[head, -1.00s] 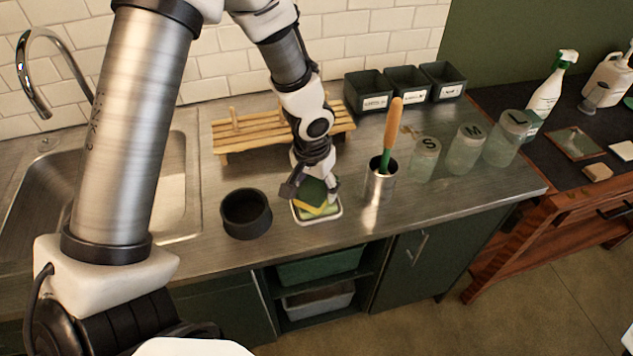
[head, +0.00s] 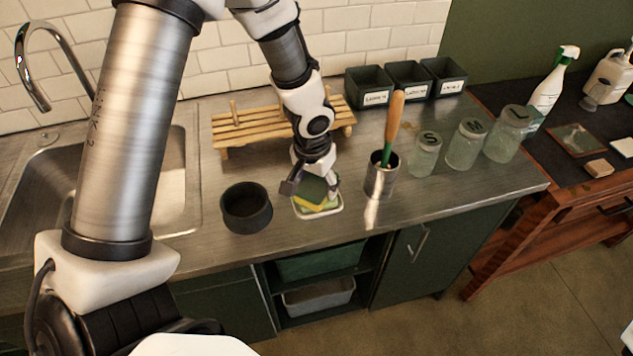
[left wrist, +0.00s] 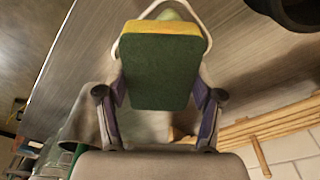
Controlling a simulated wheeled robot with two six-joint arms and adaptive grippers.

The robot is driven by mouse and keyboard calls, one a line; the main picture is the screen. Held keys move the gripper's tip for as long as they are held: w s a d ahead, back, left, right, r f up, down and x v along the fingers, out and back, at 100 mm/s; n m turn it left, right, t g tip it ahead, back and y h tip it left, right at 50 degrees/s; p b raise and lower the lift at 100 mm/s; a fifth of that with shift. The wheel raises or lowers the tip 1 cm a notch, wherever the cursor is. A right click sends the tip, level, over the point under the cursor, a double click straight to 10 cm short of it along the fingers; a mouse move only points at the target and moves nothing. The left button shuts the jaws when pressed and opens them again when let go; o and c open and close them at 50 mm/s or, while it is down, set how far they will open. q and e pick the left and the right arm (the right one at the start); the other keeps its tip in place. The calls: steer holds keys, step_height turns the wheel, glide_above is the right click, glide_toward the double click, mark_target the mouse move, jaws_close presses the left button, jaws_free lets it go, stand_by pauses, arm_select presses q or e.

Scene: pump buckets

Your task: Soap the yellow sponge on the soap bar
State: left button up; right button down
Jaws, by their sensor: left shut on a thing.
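The sponge (head: 313,190), yellow with a dark green scouring side, is held in my left gripper (head: 312,187). My left gripper is shut on it; in the left wrist view the sponge (left wrist: 158,70) sits between the two fingers, its green face toward the camera. The sponge is tilted over a white dish (head: 328,212) on the counter. A pale green soap bar (left wrist: 172,14) shows in the dish past the sponge's yellow edge and is mostly hidden. I cannot tell whether the sponge touches the soap. My right gripper is not in view.
A black round bowl (head: 246,208) stands left of the dish. A metal cup (head: 381,180) with a wooden-handled tool stands close on the right. A wooden rack (head: 250,129) is behind. Glass jars (head: 425,156) stand farther right, and the sink (head: 165,185) is at left.

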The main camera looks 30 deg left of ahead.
mark_target(318, 181)
arm_select(q)
steer(key=shift+w+f, duration=0.1)
steer(key=shift+f, duration=0.1)
steer(key=shift+f+b, duration=0.3)
steer(key=shift+b, duration=0.25)
stand_by(1.1)
step_height(318, 181, up, 7)
steer(key=p, duration=0.6)
steer(key=shift+r, duration=0.1)
stand_by(0.6)
